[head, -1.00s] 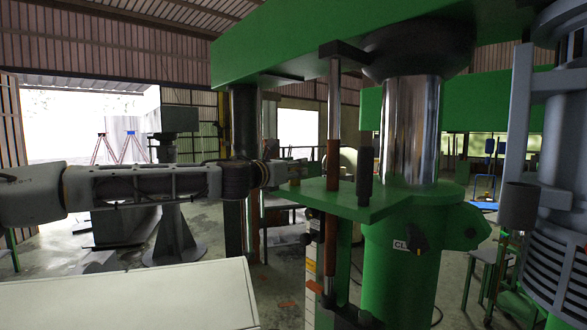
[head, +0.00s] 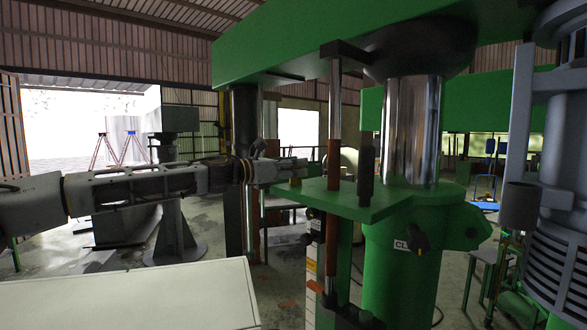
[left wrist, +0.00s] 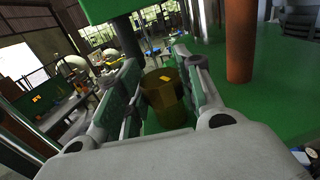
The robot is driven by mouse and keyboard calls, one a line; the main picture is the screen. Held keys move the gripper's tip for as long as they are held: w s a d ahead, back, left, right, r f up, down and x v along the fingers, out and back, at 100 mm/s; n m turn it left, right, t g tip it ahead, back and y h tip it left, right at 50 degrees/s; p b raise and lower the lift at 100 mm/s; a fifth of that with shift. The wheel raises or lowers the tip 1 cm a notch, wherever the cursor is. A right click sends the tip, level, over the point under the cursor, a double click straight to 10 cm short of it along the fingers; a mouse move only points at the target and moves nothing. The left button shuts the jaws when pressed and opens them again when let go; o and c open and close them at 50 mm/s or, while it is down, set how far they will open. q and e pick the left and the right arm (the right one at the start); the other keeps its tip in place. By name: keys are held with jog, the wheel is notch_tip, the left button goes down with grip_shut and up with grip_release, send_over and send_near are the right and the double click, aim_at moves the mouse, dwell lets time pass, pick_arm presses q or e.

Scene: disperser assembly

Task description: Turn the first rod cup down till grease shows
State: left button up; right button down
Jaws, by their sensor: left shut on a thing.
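The first rod cup is a small brass-coloured cup (left wrist: 162,98) standing on the green bracket plate, at the plate's left end in the head view (head: 295,182). A small bright orange-yellow patch shows on its top in the left wrist view; I cannot tell if it is grease. My left gripper (head: 292,167) comes in from the left at the cup's height. In the left wrist view its fingers (left wrist: 155,92) lie on either side of the cup, shut on it. The cup's lower part is partly hidden by the gripper body. My right gripper is not in view.
A brown and steel rod (head: 333,150) rises through the green plate (head: 350,203) just right of the cup. A shiny column (head: 410,130) stands behind it, and a green beam (head: 300,40) crosses above. A pale cabinet top (head: 130,300) lies below my left arm.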

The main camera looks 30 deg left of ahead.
pick_arm(q)
jog(key=shift+w+a+r+m+g+h+b, duration=0.1)
jog(key=shift+m+g+h+b, duration=0.05)
jog(key=shift+m+g+h, duration=1.4)
jog(key=shift+w+a+m+g+h+b, duration=0.15)
jog(key=shift+m+g+h, duration=1)
jog(key=shift+h, duration=0.8)
jog(key=shift+s+m+g+h+p, duration=0.1)
jog(key=shift+m+g+h, duration=0.55)
jog(key=shift+m+g, duration=0.55)
jog(key=shift+w+m+g+h+p, duration=0.1)
jog(key=shift+m+g+h, duration=0.65)
jog(key=shift+g, duration=0.7)
jog(key=shift+s+m+g+h+p, duration=0.1)
jog(key=shift+m+g+h, duration=0.4)
jog(key=shift+m+g, duration=0.75)
jog(key=shift+g, duration=0.3)
jog(key=o, duration=1)
jog(key=shift+o, duration=0.2)
jog(key=s+a, duration=0.1)
jog(key=a, duration=0.6)
jog(key=shift+s+a, duration=0.15)
jog(key=shift+a, duration=0.05)
